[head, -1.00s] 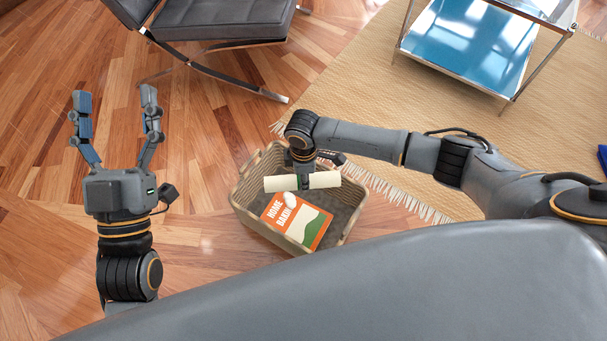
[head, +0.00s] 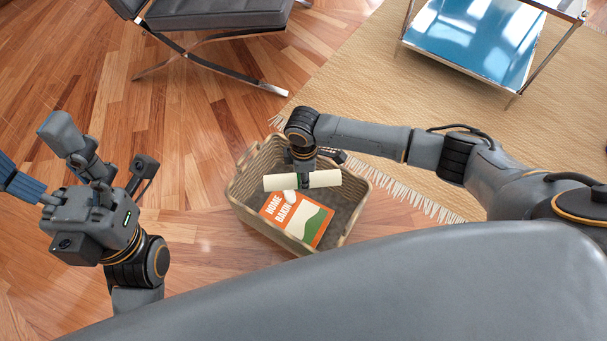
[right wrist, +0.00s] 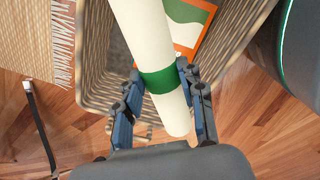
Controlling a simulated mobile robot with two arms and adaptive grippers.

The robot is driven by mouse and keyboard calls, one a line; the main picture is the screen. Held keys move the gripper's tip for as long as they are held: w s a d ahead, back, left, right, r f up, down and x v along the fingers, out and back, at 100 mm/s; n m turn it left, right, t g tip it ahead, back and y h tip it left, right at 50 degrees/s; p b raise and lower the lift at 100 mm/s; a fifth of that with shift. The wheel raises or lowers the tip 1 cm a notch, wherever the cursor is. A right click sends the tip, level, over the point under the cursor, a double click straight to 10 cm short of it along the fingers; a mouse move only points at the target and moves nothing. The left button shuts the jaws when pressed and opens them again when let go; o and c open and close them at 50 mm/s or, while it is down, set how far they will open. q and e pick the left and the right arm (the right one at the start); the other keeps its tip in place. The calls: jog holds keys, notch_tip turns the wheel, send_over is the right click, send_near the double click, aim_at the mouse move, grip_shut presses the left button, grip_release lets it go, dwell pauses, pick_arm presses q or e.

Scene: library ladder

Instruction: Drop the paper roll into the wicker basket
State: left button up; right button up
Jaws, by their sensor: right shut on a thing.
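The cream paper roll (head: 322,179) with a green band is held by my right gripper (head: 304,180), over the wicker basket (head: 345,232). In the right wrist view the fingers (right wrist: 160,85) are shut on the paper roll (right wrist: 147,40) at its green band, with the basket wall (right wrist: 95,50) beyond.
A black chair (head: 215,15) with metal legs stands at the back. A woven rug (head: 400,140) with a fringe lies right of the basket. A metal-framed table with a blue shelf (head: 475,45) stands on the rug. Wooden floor between the left gripper and basket is clear.

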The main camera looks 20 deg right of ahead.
jog(key=shift+f+b, duration=0.65)
jog(key=shift+f, duration=0.3)
jog(key=o, duration=1.3)
jog(key=shift+o, duration=0.2)
notch_tip(320, 180, up, 12)
